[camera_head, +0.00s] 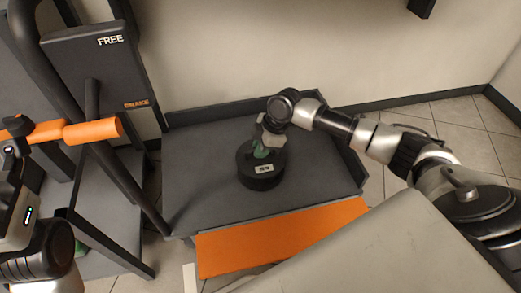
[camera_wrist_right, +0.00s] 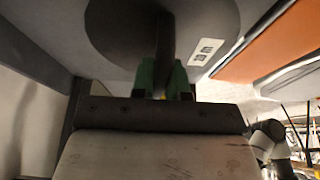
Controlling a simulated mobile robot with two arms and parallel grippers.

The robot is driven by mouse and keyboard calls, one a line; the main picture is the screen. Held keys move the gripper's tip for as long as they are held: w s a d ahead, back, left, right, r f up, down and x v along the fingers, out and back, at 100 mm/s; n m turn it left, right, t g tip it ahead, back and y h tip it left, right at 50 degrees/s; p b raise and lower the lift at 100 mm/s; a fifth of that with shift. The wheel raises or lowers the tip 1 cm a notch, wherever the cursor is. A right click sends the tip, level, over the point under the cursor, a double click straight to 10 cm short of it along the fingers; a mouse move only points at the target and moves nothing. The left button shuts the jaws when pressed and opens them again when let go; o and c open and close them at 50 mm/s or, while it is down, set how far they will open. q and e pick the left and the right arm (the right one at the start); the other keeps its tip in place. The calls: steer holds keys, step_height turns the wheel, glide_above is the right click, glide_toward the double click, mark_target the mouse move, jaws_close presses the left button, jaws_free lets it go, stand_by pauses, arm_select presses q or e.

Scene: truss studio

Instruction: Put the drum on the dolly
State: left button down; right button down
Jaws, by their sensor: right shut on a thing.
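The drum (camera_head: 262,184) is a squat, dark round thing with a white label. It is over the dark grey deck of the dolly (camera_head: 210,200), near the deck's middle. I cannot tell whether it touches the deck. My right gripper (camera_head: 262,152), with green fingers, is shut on the drum's handle from above. The wrist view shows the drum (camera_wrist_right: 110,40) upright under the fingers (camera_wrist_right: 164,80), with its handle between them. My left arm shows at the lower left, by an orange handle bar; its fingertips cannot be made out.
The dolly's deck has raised dark edges at the back and right, and an orange flap (camera_head: 280,235) in front. A panel marked FREE and BRAKE (camera_head: 100,65) and the orange bar (camera_head: 92,131) stand at the left. A pale slanted surface (camera_head: 390,250) fills the lower right.

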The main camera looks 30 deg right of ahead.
steer(key=shift+r, duration=0.15)
steer(key=c, duration=1.5)
jaws_free()
steer(key=shift+c, duration=0.2)
steer(key=o, duration=0.4)
